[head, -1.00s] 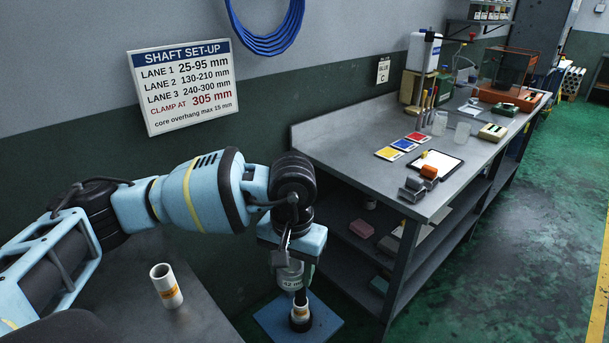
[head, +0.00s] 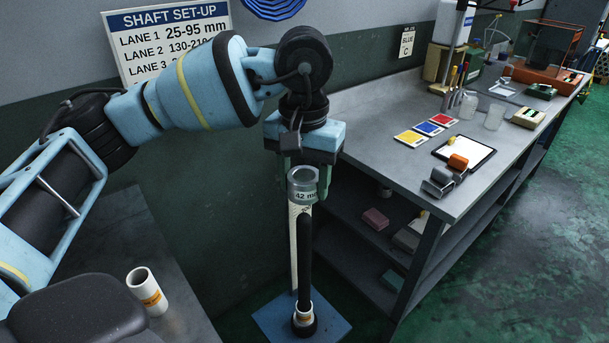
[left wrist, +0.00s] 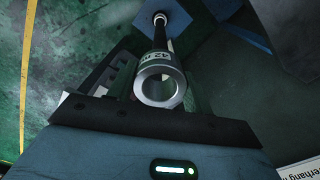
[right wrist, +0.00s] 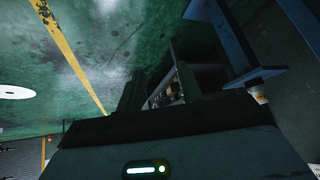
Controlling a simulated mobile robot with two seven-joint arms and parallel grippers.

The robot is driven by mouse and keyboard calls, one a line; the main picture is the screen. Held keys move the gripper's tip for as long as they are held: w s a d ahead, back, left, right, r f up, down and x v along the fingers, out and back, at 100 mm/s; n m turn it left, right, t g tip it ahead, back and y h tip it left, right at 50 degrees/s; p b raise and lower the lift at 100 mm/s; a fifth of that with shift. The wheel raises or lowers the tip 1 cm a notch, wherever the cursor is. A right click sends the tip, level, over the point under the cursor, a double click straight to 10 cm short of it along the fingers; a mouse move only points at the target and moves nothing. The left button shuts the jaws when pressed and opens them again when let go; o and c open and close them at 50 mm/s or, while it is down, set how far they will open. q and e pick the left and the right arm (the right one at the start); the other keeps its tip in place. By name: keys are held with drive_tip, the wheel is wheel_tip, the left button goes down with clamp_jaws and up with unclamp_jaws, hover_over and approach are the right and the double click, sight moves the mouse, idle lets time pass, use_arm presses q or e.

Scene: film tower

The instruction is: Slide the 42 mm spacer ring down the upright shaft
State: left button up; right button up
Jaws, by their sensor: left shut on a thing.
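The grey 42 mm spacer ring (head: 304,187) is held upright in my left gripper (head: 307,186), high above the blue base plate (head: 270,318). The black upright shaft (head: 304,262) stands below it, its top close under the ring. In the left wrist view the ring (left wrist: 160,85) sits between the jaws, with the shaft (left wrist: 160,40) running away beyond it. I see no shaft inside the bore; the exact gap is hard to tell. My right gripper (right wrist: 160,82) is open and empty.
A pale scale strip (head: 293,240) stands behind the shaft. Another white, orange-banded sleeve (head: 147,291) stands on the grey table at left. The workbench (head: 375,125) at right carries cards, a clipboard and tools. The shaft set-up sign (head: 165,40) hangs behind my left arm.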

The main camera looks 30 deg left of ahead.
sight(304, 214)
use_arm(q)
drive_tip(key=shift+f+b, duration=0.6)
drive_tip(key=shift+f, duration=0.6)
drive_tip(key=shift+f+b, duration=0.55)
drive_tip(key=shift+f, duration=0.45)
drive_tip(key=shift+f+b, duration=0.55)
drive_tip(key=shift+f, duration=0.45)
drive_tip(key=shift+f+b, duration=0.85)
drive_tip(key=shift+f, duration=0.6)
drive_tip(key=o, duration=1.2)
drive_tip(key=shift+c, duration=0.2)
drive_tip(key=shift+r, duration=3.95)
